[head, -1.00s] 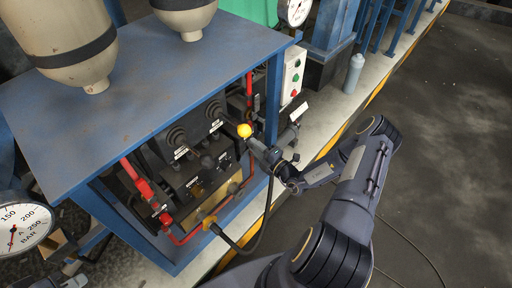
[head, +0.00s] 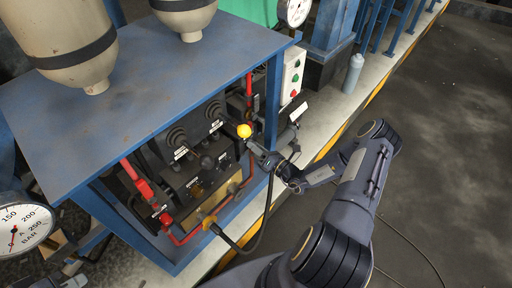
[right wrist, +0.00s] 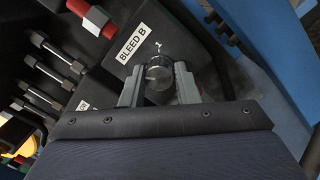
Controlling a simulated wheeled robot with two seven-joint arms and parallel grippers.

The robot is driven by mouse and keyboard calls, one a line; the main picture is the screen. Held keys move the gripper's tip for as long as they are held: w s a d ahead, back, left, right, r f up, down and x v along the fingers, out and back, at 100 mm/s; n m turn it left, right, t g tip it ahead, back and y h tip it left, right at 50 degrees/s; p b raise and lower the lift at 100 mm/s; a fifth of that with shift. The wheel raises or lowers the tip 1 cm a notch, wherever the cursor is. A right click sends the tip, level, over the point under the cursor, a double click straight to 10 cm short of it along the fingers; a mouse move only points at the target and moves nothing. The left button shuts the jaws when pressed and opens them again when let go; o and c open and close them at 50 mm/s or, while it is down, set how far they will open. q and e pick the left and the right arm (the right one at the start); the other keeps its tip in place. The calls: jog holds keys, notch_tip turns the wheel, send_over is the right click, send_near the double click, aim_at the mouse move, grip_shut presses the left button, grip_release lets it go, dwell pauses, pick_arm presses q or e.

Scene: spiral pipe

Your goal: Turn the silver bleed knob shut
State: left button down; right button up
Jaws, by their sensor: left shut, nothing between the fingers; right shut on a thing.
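The silver bleed knob (right wrist: 158,74) is a round metal knob beside a white "BLEED B" label (right wrist: 139,44) on a dark block, in the right wrist view. My right gripper (right wrist: 159,86) has its two grey fingers on either side of the knob and is shut on it. In the head view my right gripper (head: 262,154) reaches in at the right front of the blue frame; the knob cannot be made out there. My left gripper (head: 74,282) is partly in view at the bottom left edge, shut and empty, away from the knob.
A yellow ball handle (head: 244,131) stands close to my right gripper. The blue bench frame (head: 150,88) covers the valve panel from above. A pressure gauge (head: 22,228) is at left.

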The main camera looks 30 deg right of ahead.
jog(key=shift+n, duration=1.1)
jog(key=o, duration=1)
jog(key=shift+d, duration=0.1)
jog(key=v, duration=0.7)
jog(key=shift+s+d+f, duration=0.1)
jog(key=shift+s, duration=0.3)
